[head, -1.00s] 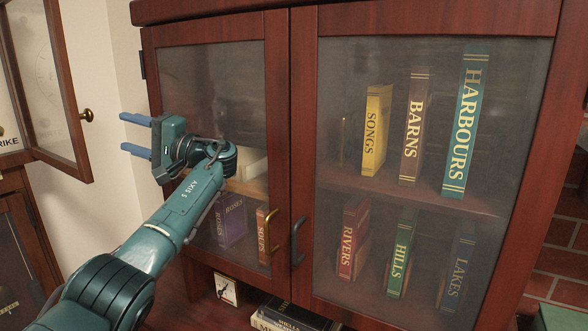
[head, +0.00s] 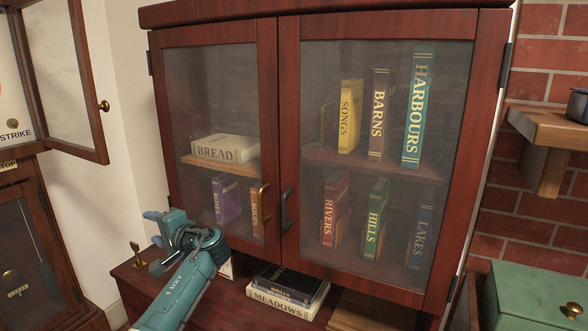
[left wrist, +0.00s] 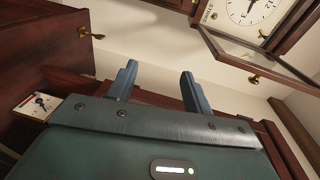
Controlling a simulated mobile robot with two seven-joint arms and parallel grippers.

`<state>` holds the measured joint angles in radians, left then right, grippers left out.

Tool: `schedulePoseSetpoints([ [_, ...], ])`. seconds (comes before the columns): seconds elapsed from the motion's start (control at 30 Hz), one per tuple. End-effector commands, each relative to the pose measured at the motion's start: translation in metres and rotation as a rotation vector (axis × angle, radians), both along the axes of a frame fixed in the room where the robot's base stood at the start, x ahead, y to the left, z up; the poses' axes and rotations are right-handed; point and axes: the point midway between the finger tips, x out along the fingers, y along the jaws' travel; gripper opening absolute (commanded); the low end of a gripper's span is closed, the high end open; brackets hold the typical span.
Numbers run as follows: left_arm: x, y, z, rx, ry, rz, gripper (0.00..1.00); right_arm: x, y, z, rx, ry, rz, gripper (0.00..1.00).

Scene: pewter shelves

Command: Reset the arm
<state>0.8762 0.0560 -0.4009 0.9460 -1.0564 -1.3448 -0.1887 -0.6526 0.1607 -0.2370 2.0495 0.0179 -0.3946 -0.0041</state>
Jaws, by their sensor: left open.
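My left arm comes in from the bottom left in the head view. My left gripper (head: 155,240) is low, in front of the bottom left corner of the glass-doored cabinet (head: 290,140). In the left wrist view its two blue fingers (left wrist: 155,82) stand apart with nothing between them. Both cabinet doors are shut. My right gripper is in neither view.
Books stand behind the glass, with BREAD (head: 225,148) lying flat. Stacked books (head: 285,290) lie on the ledge below. An open clock-case door (head: 65,80) juts out at left. A green box (head: 535,295) is at lower right.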

Motion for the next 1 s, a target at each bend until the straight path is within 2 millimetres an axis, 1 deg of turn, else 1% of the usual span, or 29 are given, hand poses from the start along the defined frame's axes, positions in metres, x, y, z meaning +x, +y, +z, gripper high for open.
schedulePoseSetpoints([
  [0.03, -0.008, -0.007, -0.042, -0.062, 0.03, -0.057, 0.5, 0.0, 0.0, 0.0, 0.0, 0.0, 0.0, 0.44],
  [0.07, -0.013, -0.013, -0.064, -0.102, 0.041, -0.093, 0.5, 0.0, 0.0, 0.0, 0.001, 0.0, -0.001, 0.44],
  [0.1, -0.021, -0.021, -0.093, -0.16, 0.056, -0.142, 0.5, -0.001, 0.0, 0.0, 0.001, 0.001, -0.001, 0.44],
  [0.13, -0.029, -0.027, -0.114, -0.205, 0.066, -0.176, 0.5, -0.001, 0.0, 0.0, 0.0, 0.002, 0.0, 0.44],
  [0.17, -0.037, -0.034, -0.134, -0.251, 0.075, -0.209, 0.5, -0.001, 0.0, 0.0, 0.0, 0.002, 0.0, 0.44],
  [0.2, -0.05, -0.043, -0.161, -0.316, 0.085, -0.252, 0.5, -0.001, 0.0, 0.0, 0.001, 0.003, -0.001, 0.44],
  [0.27, -0.073, -0.058, -0.197, -0.416, 0.095, -0.312, 0.5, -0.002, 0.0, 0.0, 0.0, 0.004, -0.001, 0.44],
  [0.3, -0.089, -0.067, -0.218, -0.483, 0.099, -0.347, 0.5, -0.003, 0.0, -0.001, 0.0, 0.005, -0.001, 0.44],
  [0.33, -0.103, -0.075, -0.233, -0.535, 0.101, -0.37, 0.5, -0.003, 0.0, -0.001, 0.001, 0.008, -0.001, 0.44],
  [0.37, -0.116, -0.082, -0.246, -0.588, 0.099, -0.394, 0.5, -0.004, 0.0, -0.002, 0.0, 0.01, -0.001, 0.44],
  [0.4, -0.136, -0.092, -0.262, -0.658, 0.098, -0.422, 0.5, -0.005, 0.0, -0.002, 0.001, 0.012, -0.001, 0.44],
  [0.47, -0.166, -0.106, -0.281, -0.763, 0.089, -0.457, 0.5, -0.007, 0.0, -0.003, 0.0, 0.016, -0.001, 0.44],
  [0.5, -0.187, -0.116, -0.291, -0.836, 0.079, -0.476, 0.5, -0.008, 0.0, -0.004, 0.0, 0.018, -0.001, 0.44],
  [0.57, -0.218, -0.129, -0.302, -0.942, 0.061, -0.501, 0.5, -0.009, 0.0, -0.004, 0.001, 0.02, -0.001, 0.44],
  [0.6, -0.239, -0.137, -0.306, -1.012, 0.044, -0.513, 0.5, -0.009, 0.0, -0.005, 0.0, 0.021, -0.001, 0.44],
  [0.63, -0.255, -0.142, -0.308, -1.065, 0.031, -0.519, 0.5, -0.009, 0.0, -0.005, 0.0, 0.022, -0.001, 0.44],
  [0.67, -0.27, -0.147, -0.308, -1.118, 0.015, -0.523, 0.5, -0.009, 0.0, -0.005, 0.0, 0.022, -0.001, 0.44],
  [0.7, -0.29, -0.154, -0.307, -1.182, -0.005, -0.527, 0.5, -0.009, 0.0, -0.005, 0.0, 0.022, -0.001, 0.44],
  [0.8, -0.331, -0.166, -0.298, -1.325, -0.064, -0.528, 0.5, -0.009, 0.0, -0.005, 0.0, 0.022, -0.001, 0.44],
  [0.9, -0.359, -0.172, -0.286, -1.431, -0.116, -0.518, 0.5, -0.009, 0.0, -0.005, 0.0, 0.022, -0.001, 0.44],
  [1.0, -0.375, -0.175, -0.276, -1.494, -0.152, -0.511, 0.5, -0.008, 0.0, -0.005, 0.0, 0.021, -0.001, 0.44],
])
